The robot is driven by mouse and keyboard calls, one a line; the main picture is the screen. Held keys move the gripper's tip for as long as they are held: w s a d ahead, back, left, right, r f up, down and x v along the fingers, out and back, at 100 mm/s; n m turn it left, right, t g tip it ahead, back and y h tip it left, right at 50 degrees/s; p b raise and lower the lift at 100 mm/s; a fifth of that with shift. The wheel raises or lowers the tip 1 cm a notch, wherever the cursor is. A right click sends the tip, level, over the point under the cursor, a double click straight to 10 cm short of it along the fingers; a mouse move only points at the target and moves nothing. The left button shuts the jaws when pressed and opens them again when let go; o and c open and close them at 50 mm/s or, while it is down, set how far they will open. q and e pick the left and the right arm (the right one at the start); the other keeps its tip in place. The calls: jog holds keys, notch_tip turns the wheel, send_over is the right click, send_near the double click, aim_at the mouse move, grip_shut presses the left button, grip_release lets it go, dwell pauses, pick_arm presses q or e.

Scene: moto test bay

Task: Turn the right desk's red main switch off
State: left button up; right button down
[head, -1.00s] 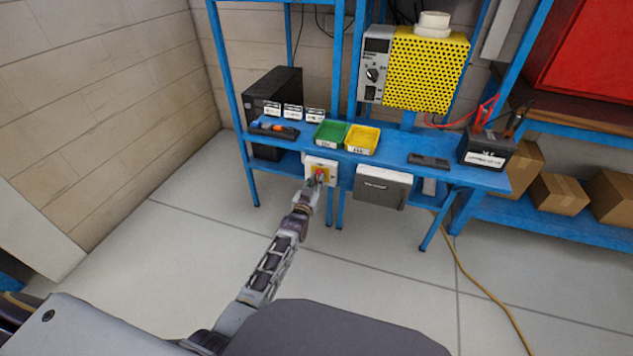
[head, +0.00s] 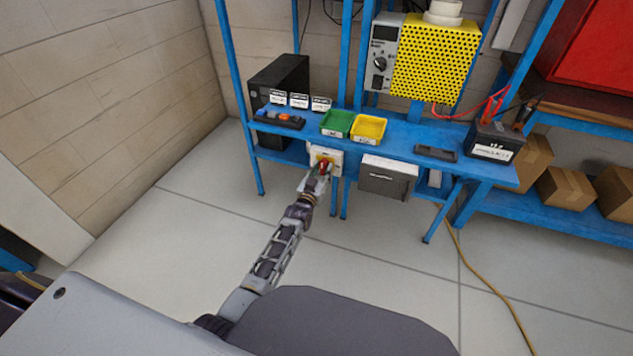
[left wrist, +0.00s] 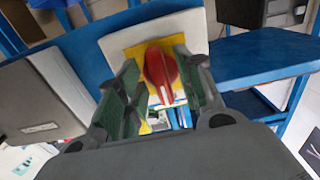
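The red main switch (head: 323,166) sits on a yellow plate in a white box (head: 337,157) under the front edge of the blue desk (head: 395,145). My left gripper (head: 318,177) is just in front of it, with its fingers pointing at the switch. In the left wrist view the red handle (left wrist: 160,68) stands between the two green-padded fingers (left wrist: 158,88). The fingers are apart, with a gap beside the handle; I cannot tell whether one touches it. The wrist body hides the lower part of this view. My right gripper is not in view.
A grey drawer box (head: 385,178) hangs under the desk right of the switch. A green bin (head: 337,123), a yellow bin (head: 368,131) and a black battery (head: 492,145) stand on the desk. A yellow cable (head: 475,270) lies on the floor. The floor left of the arm is clear.

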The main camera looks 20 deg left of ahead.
pick_arm(q)
jog(key=shift+s, duration=0.15)
jog(key=s, duration=1.1)
jog(key=shift+s+a, duration=0.2)
jog(key=shift+s, duration=0.05)
jog(key=shift+f, duration=0.1)
dwell(0.6)
